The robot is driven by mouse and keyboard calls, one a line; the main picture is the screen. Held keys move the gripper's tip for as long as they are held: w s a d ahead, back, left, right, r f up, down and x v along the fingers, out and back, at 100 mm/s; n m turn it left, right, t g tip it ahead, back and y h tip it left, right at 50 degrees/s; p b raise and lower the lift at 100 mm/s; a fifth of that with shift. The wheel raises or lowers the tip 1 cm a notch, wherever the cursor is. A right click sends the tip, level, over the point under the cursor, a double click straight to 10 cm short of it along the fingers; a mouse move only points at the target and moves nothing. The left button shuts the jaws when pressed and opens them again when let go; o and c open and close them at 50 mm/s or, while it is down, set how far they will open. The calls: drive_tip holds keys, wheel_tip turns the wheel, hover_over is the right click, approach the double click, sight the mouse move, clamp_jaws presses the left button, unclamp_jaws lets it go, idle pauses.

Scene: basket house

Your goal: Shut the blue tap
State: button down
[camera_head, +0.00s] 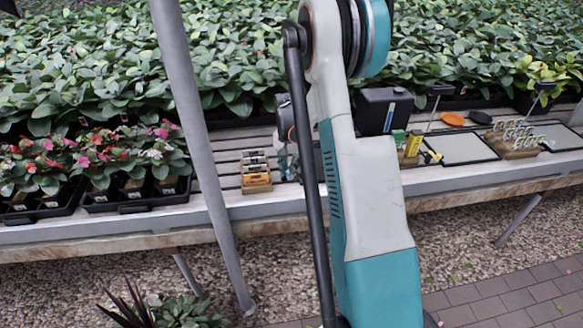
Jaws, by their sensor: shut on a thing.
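My arm rises through the middle of the camera_head view, white and teal with a dark bar beside it. Dark and teal parts at the far end of my arm show at its left edge, low over the slatted bench (225,146). My gripper's fingers are hidden behind the arm, so I cannot see what they touch. I cannot make out the blue tap; that part of the bench is covered by my arm.
Potted flowers (95,160) fill black trays farther left. A grey post (195,130) stands left.

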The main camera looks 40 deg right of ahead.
drive_tip(key=shift+w+a+m, duration=0.15)
drive_tip(key=shift+a+m, duration=0.1)
drive_tip(key=shift+m, duration=0.4)
drive_tip(key=shift+w+a+m, duration=0.1)
drive_tip(key=shift+a+m, duration=0.15)
drive_tip(key=shift+m, duration=0.4)
drive_tip(key=c, duration=1.5)
unclamp_jaws()
drive_tip(key=shift+r, duration=0.1)
wheel_tip(320, 180, up, 12)
drive_tip(key=shift+f, duration=0.15)
drive_tip(key=shift+a, duration=0.1)
